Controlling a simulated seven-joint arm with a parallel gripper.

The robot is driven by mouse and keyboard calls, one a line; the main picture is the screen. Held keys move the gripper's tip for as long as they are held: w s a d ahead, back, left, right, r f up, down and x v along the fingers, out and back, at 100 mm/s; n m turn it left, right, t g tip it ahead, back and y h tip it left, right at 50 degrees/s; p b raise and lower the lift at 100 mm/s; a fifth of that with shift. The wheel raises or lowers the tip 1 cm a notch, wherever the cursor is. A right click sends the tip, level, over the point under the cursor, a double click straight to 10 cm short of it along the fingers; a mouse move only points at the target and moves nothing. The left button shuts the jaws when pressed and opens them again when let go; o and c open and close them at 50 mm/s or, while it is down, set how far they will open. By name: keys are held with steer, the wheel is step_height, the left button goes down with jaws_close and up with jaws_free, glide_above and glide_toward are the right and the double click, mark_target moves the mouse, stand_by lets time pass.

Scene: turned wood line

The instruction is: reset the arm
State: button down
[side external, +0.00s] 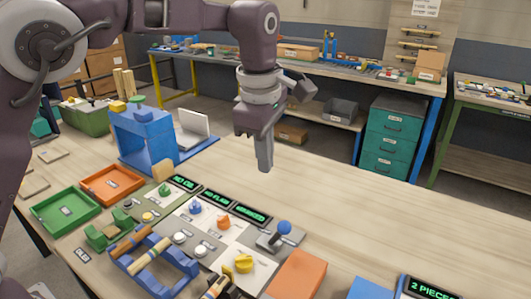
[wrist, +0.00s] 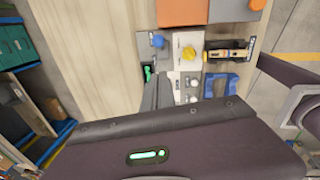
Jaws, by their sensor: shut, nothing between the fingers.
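My gripper (side external: 265,166) hangs above the wooden table (side external: 360,215) in the side view, pointing down, with its fingers together and nothing between them. It is up and behind the row of panels and knobs, apart from everything on the table. In the wrist view, the closed fingers (wrist: 158,82) show at the middle, over the edge of the control panels. My arm comes in from the upper left of the side view.
Below are a blue-knobbed lever (side external: 284,228), a yellow knob (side external: 243,263), dark displays with green text (side external: 250,212), a blue rack (side external: 165,268) and an orange block (side external: 298,275). Green (side external: 65,230) and orange (side external: 137,188) trays and a blue stand (side external: 145,138) are left.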

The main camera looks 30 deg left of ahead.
steer(key=shift+s+r, duration=0.1)
steer(key=shift+r, duration=0.5)
steer(key=s+a+r+m+t+h, duration=0.1)
steer(key=s+a+r+m, duration=0.25)
steer(key=s+a, duration=0.2)
steer(key=s+a+r+m+h, duration=0.1)
steer(key=s+a+r+m, duration=0.25)
steer(key=s, duration=0.25)
steer(key=s+a+f+m+t, duration=0.1)
steer(key=s+a+f+m, duration=0.1)
steer(key=s+m, duration=0.4)
steer(key=s+a+f+m+t+y, duration=0.1)
steer(key=s+f+m, duration=0.3)
steer(key=s, duration=0.7)
steer(key=a+m+t, duration=0.1)
steer(key=m, duration=0.1)
steer(key=shift+a+f+m+y, duration=0.25)
steer(key=shift+f+m+y, duration=0.05)
steer(key=shift+f, duration=0.1)
steer(key=shift+r, duration=0.1)
